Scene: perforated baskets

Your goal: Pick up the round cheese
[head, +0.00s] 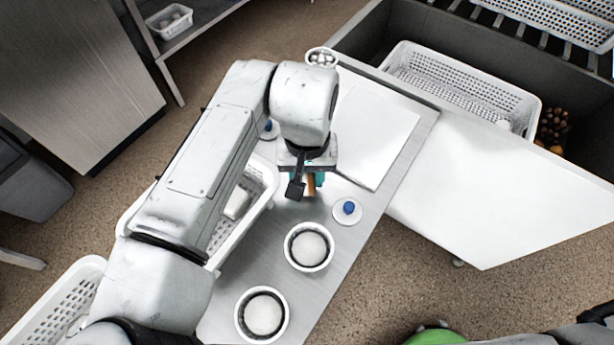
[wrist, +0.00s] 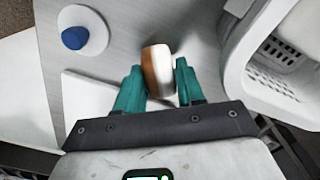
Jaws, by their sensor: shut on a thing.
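The round cheese (wrist: 158,70), white with an orange-brown side, is between the two teal fingers of my gripper (wrist: 160,84) in the wrist view. The fingers are shut on it, one on each side. In the head view my gripper (head: 307,180) is over the metal table, and only a small brown strip of the cheese (head: 311,186) shows below my wrist. I cannot tell whether the cheese touches the table.
A white lid with a blue knob (head: 347,210) lies right of my gripper. Two white pots (head: 309,247) (head: 264,314) with pale round contents stand nearer. A perforated white basket (head: 262,190) is at the left. A white board (head: 372,135) lies behind; a sink holds another basket (head: 470,88).

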